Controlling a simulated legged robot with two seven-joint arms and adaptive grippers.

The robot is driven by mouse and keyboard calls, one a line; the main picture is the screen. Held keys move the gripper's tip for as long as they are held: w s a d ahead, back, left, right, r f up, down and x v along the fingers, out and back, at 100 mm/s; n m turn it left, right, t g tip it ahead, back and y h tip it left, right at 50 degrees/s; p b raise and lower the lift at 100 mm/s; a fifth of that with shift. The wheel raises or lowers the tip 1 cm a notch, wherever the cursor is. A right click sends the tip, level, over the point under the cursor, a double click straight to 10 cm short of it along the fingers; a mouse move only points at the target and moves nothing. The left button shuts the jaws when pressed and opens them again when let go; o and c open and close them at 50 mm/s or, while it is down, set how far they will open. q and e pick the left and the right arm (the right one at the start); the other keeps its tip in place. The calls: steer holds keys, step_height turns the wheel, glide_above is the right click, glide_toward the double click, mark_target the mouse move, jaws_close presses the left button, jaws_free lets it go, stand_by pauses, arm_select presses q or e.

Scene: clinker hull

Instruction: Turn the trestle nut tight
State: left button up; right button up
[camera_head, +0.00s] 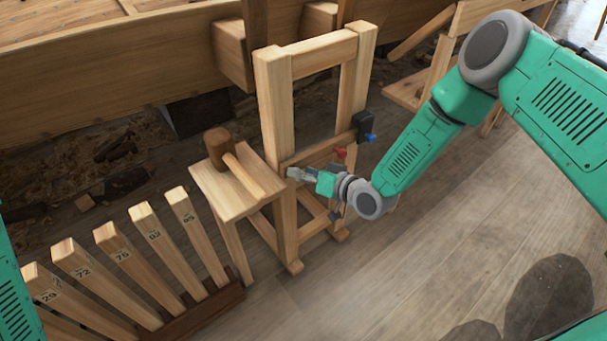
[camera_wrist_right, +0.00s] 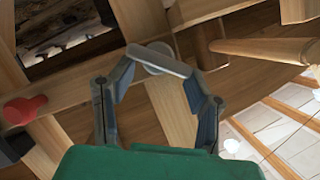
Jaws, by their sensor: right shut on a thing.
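The wooden trestle (camera_head: 274,110) stands upright in the middle of the head view. My right gripper (camera_head: 298,174) reaches in from the right to its near left post, at crossbar height. In the head view the gripper hides the nut. My left gripper is out of view.
A wooden mallet (camera_head: 228,155) lies on a small stool (camera_head: 232,206) left of the trestle. Numbered wooden posts (camera_head: 123,257) stand in a rack at lower left. A red knob (camera_head: 341,153) and a blue knob (camera_head: 371,137) are near the trestle. The floor at right (camera_head: 450,230) is clear.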

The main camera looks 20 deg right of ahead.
steer(key=shift+s+a+f+g, duration=0.15)
steer(key=shift+s+f+g, duration=0.15)
steer(key=shift+s+f, duration=0.5)
steer(key=o, duration=1.3)
steer(key=shift+w+f, duration=0.15)
steer(key=shift+w+a+f, duration=0.1)
steer(key=shift+w, duration=0.35)
steer(key=v, duration=1.2)
steer(key=shift+f, duration=0.1)
